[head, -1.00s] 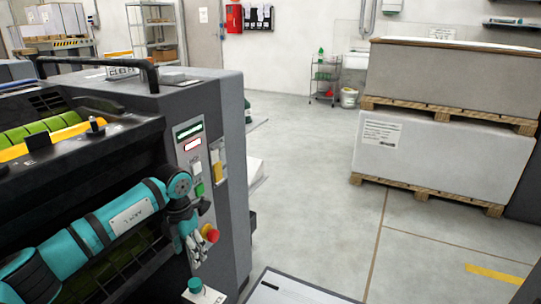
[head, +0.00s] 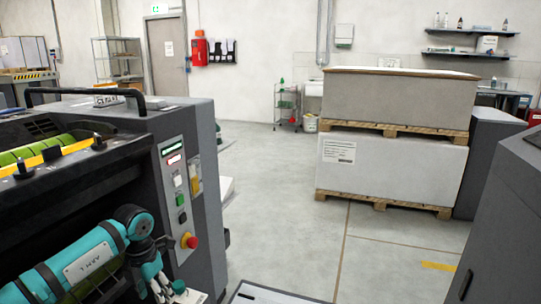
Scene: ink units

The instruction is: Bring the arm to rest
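My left arm (head: 85,258) is teal and black and comes in from the lower left, in front of the dark printing machine (head: 75,150). My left gripper (head: 158,285) hangs at the arm's end, pointing down, low in the view near the machine's control panel (head: 177,195). Its fingertips are at the bottom of the picture, and whether they are open or shut is unclear. A red button (head: 190,241) on the panel is just right of the gripper, apart from it in the picture. My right arm and gripper are not in view.
Stacked pallets of paper (head: 392,165) stand ahead to the right. A grey cabinet (head: 505,225) fills the right edge. A small trolley (head: 286,105) and a red box (head: 199,50) are at the back wall. The concrete floor (head: 270,210) between machine and pallets is clear.

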